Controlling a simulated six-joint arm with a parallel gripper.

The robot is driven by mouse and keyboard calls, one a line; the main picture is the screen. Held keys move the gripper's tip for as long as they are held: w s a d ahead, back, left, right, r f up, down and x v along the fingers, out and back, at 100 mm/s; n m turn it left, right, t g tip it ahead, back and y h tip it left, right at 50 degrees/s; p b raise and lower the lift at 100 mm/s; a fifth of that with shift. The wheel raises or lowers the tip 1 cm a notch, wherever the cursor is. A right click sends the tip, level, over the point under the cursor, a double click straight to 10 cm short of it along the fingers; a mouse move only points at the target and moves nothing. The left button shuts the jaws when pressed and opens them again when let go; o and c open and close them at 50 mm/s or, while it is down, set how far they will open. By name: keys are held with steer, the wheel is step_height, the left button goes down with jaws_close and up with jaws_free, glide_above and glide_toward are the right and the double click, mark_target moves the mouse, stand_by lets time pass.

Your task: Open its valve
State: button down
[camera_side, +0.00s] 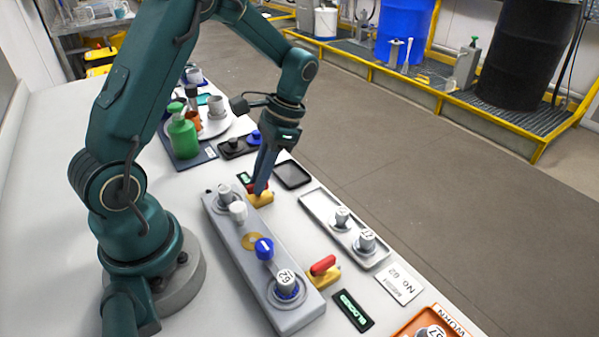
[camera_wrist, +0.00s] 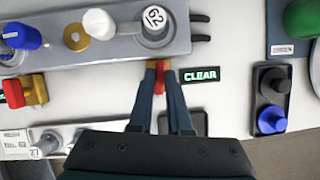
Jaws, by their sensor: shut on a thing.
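A grey block (camera_side: 262,262) with several knobs lies along the bench, and it fills the top of the wrist view (camera_wrist: 120,52). At its far end a yellow valve (camera_side: 266,201) with a red handle (camera_wrist: 160,80) stands beside the block. My gripper (camera_side: 261,188) reaches down to it and is shut on that red handle; the fingers hide part of it. A small CLEAR display (camera_wrist: 201,75) is lit beside this valve. A second yellow valve (camera_side: 329,279) with a red handle (camera_side: 322,265) stands at the near end, free of the gripper. A green-lettered display (camera_side: 353,311), seemingly BLOCKED, is beside it.
A white tray (camera_side: 318,206) with two numbered knobs lies right of the block. A black tray (camera_side: 293,175) is beyond the gripper. A black holder (camera_wrist: 257,99) has black and blue knobs. A green bottle (camera_side: 183,137) stands at back left. An orange WORN tray (camera_side: 408,326) is nearest.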

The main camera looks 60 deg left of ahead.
steer(key=shift+n+h, duration=0.4)
steer(key=shift+n, duration=0.6)
steer(key=c, duration=1.1)
jaws_free()
steer(key=shift+c, duration=0.2)
steer(key=shift+w+r, duration=0.1)
steer(key=v, duration=0.5)
